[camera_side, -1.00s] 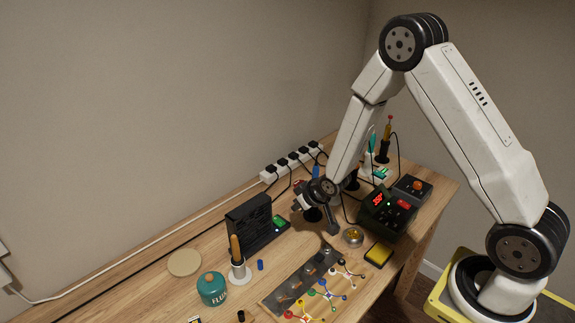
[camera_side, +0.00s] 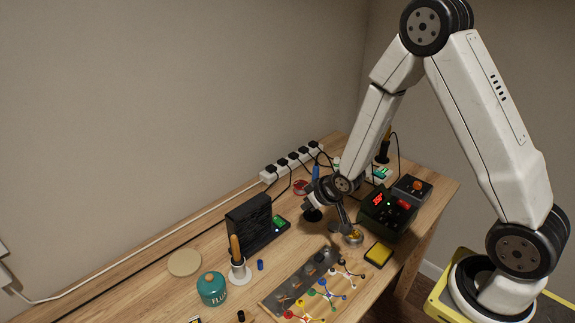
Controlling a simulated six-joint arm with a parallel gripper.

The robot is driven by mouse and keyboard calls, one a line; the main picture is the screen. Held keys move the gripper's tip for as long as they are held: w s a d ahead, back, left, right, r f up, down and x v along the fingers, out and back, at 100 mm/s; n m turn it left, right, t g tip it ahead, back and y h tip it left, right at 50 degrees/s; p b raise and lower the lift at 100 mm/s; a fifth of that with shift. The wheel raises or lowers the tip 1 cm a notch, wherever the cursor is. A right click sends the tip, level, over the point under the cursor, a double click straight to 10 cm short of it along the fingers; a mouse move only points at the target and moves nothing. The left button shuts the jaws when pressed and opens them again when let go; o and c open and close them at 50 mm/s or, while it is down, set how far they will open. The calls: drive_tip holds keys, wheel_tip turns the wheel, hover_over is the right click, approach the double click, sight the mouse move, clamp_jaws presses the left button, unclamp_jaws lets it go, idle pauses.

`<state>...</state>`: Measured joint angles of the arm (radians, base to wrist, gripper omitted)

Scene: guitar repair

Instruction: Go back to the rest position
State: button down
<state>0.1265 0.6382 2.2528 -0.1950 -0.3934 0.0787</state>
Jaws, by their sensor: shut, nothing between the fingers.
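A control box with a red display (camera_side: 388,214) and a yellow sponge (camera_side: 378,253) stand right of the gripper. A dark plate with wired parts (camera_side: 305,279) lies in front.

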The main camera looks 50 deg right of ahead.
drive_tip(key=s+a+r+g, duration=0.2)
drive_tip(key=s+r, duration=0.3)
drive_tip(key=s, duration=0.2)
drive_tip(key=s+a+r+g, duration=0.2)
drive_tip(key=s+r, duration=0.3)
drive_tip(key=s, duration=0.2)
drive_tip(key=shift+s+r+g, duration=0.15)
drive_tip(key=shift+s+g, duration=0.2)
drive_tip(key=shift+g, duration=0.05)
